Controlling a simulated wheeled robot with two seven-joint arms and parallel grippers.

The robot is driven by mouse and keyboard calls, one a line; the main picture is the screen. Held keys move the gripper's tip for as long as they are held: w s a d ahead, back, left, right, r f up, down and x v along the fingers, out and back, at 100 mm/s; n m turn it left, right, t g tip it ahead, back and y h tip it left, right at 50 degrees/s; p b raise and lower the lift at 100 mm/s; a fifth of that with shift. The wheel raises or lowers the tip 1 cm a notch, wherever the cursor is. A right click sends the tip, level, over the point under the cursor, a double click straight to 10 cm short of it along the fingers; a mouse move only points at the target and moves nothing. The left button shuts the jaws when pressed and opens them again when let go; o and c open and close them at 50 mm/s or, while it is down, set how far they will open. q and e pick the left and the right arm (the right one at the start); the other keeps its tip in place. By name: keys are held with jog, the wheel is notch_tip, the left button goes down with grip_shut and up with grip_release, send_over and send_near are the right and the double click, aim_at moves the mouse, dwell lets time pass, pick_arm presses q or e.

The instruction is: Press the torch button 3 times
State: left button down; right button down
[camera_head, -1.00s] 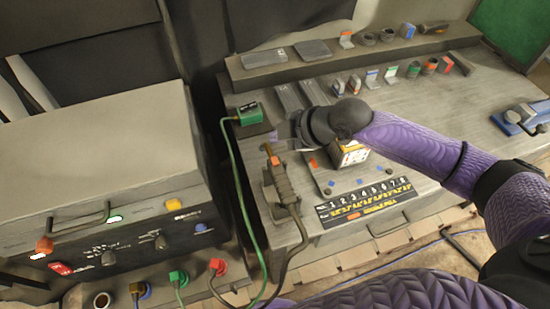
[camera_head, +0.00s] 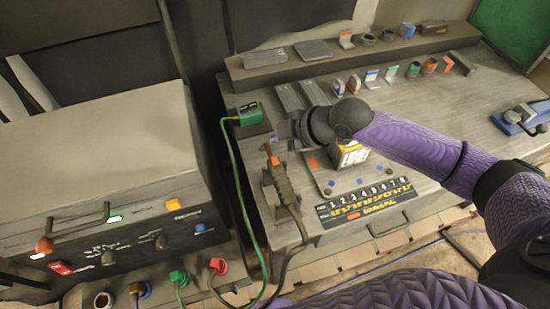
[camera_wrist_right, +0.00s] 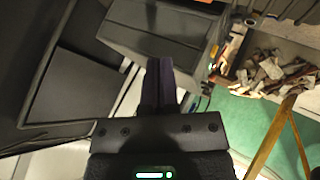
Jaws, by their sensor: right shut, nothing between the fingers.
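The torch (camera_head: 283,187) lies in a dark holder near the left end of the grey workbench, with its cable running down from it. An orange button (camera_head: 276,161) shows near its upper end. My right gripper (camera_head: 281,133) is just above and behind the torch's upper end in the head view, and I cannot tell whether it touches it. In the wrist view the right fingers (camera_wrist_right: 158,85) are together and empty. My left gripper is out of view.
A green clamp block (camera_head: 250,114) with a green cable stands left of my right gripper. An orange-and-white block (camera_head: 351,156) sits under my right arm. A grey power unit (camera_head: 100,150) stands on the left. A numbered strip (camera_head: 365,198) lies along the bench front.

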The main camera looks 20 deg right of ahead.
aim_at(278, 163)
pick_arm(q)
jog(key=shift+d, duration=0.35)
